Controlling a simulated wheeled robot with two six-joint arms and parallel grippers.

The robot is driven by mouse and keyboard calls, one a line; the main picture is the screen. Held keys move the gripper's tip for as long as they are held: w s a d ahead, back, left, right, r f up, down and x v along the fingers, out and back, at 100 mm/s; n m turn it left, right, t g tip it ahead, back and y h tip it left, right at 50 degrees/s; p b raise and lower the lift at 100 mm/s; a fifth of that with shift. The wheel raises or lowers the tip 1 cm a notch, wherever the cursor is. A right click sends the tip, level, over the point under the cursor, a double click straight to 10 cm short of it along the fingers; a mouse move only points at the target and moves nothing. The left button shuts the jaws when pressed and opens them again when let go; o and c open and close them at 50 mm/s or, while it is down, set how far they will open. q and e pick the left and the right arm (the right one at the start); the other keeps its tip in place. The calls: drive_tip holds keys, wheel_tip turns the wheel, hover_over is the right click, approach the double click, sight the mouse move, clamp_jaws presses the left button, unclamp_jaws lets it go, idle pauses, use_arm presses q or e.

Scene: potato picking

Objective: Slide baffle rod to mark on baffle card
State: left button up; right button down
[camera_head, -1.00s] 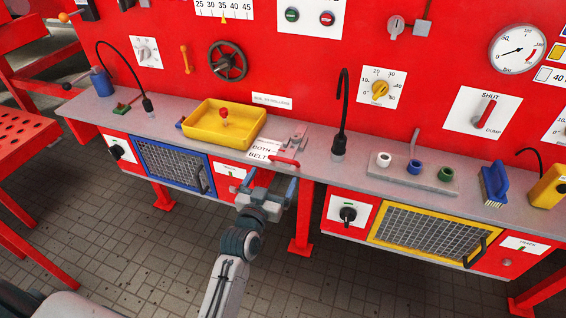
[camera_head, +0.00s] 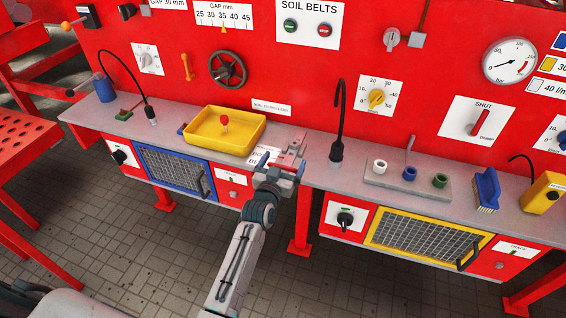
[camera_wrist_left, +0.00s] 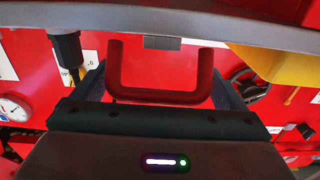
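My left gripper (camera_head: 279,172) is at the front edge of the shelf, in front of a grey block (camera_head: 293,142). In the left wrist view a red U-shaped handle (camera_wrist_left: 160,97) stands between the two spread fingers, and the gripper (camera_wrist_left: 160,90) is open around it without visibly closing on it. In the head view the gripper largely hides this handle. No rod or card is readable as baffle; a small white card (camera_head: 233,175) on the panel under the shelf is too small to read. My right gripper is out of view.
A yellow tray (camera_head: 205,140) with a red knob stands left of the gripper. A black gooseneck lamp (camera_head: 338,125) rises to the right. A blue-framed mesh panel (camera_head: 170,170) lies below left, a yellow-framed one (camera_head: 425,238) below right.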

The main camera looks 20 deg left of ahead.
use_arm(q)
drive_tip(key=c, duration=1.1)
drive_tip(key=shift+o, duration=0.2)
drive_tip(key=shift+w, duration=1.45)
drive_tip(key=o, duration=1.1)
drive_tip(key=shift+s, duration=0.2)
